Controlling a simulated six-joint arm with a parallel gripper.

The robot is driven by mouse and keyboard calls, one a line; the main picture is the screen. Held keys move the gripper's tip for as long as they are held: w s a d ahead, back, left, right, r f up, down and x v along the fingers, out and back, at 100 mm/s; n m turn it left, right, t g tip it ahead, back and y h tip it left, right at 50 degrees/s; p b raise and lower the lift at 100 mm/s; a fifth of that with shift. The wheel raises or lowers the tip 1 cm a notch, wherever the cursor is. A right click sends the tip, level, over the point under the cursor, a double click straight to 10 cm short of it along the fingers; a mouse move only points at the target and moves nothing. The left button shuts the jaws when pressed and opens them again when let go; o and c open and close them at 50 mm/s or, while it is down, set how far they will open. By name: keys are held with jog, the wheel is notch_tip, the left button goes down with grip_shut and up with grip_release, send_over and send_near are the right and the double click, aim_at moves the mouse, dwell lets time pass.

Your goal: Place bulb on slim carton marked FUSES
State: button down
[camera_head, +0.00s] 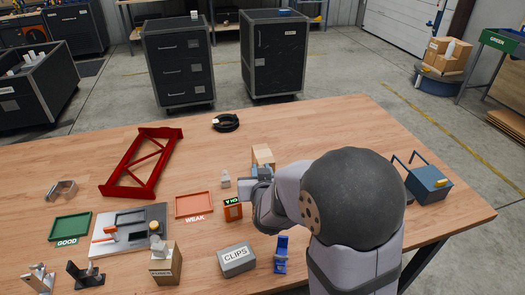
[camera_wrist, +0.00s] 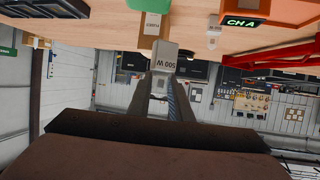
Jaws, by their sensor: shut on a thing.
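My gripper (camera_wrist: 164,88) is shut on a grey, blocky piece marked 500 W (camera_wrist: 165,57), which I take for the bulb. In the head view my gripper (camera_head: 262,180) is over the right-middle of the table, its tips largely hidden by my arm. A tan carton (camera_head: 262,154) stands just behind it, its label not visible there. In the wrist view a tan carton (camera_wrist: 153,22) with an unclear label appears beyond the held piece. Another slim tan carton (camera_head: 164,267) at the front left has a small label, possibly FUSES, and a grey piece on top.
An orange unit with a green display (camera_head: 233,210) stands close left of my gripper. A grey CLIPS box (camera_head: 237,261) and blue piece (camera_head: 281,254) are in front. The WEAK tray (camera_head: 194,205), red frame (camera_head: 142,162) and blue toolbox (camera_head: 429,184) are around. The back right is clear.

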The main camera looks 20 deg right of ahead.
jog(key=w+d+r, duration=0.5)
jog(key=w+d, duration=0.2)
notch_tip(320, 180, up, 4)
jog(key=r+n+y, duration=0.1)
send_over(265, 159)
jog(key=shift+f+p, duration=0.25)
jog(key=shift+p, duration=0.15)
jog(key=shift+f, duration=0.1)
jog(key=shift+f+p, duration=1.2)
jog(key=shift+f, duration=3.75)
jog(key=shift+f, duration=0.15)
jog(key=c, duration=1.6)
grip_release()
